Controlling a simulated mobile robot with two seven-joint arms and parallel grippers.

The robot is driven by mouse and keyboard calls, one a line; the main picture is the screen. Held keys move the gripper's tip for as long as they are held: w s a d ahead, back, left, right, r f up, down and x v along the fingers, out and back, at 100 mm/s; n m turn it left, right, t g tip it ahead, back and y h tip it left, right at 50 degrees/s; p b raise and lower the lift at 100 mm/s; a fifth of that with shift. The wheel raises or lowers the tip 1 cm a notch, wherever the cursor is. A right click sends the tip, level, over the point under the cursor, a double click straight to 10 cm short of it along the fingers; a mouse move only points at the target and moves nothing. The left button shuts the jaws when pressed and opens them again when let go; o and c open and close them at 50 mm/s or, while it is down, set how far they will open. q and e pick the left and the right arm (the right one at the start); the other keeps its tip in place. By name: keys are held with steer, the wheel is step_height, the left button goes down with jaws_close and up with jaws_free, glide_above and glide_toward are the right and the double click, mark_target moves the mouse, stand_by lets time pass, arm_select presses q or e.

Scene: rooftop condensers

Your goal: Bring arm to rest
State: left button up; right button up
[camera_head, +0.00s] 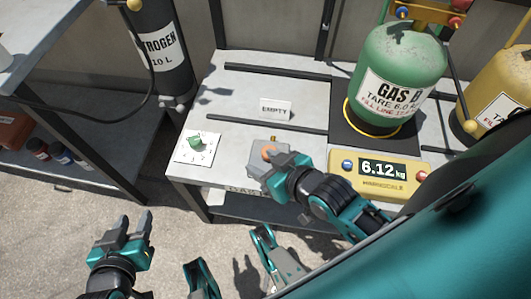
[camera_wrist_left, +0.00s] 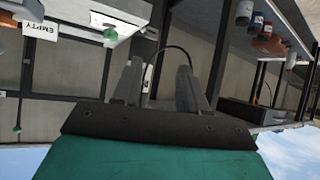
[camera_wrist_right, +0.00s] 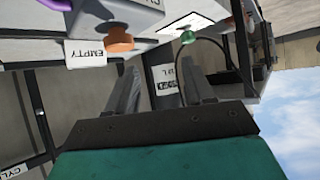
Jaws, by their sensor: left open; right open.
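My left gripper (camera_head: 129,232) is open and empty, low at the left over the concrete floor, away from the table. Its two fingers also show apart in the left wrist view (camera_wrist_left: 160,85). My right gripper (camera_head: 268,172) is over the front of the table, at a grey box with an orange knob (camera_head: 268,152). In the right wrist view its fingers (camera_wrist_right: 160,92) are apart with nothing between them, and the orange knob (camera_wrist_right: 118,38) is beyond them to the upper left. Whether the gripper touches the box cannot be told.
A green GAS B cylinder (camera_head: 402,62) stands on a black scale plate (camera_head: 345,130), with a yellow display (camera_head: 380,175) reading 6.12 kg. A green dial (camera_head: 195,142) and an EMPTY sign (camera_head: 275,109) are on the table (camera_head: 225,80). A nitrogen cylinder (camera_head: 160,50) stands left; open floor lies front left.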

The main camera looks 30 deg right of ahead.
arm_select(q)
steer(key=s+a+r+y+p, duration=0.1)
steer(key=a+r+p, duration=0.2)
steer(key=r+p, duration=0.8)
steer(key=p, duration=0.4)
steer(key=shift+s+a, duration=0.15)
steer(key=shift+s, duration=0.05)
arm_select(e)
steer(key=s+d+r, duration=0.1)
steer(key=d+r, duration=0.2)
steer(key=r, duration=0.8)
steer(key=shift+s+h, duration=0.2)
steer(key=shift+h, duration=0.2)
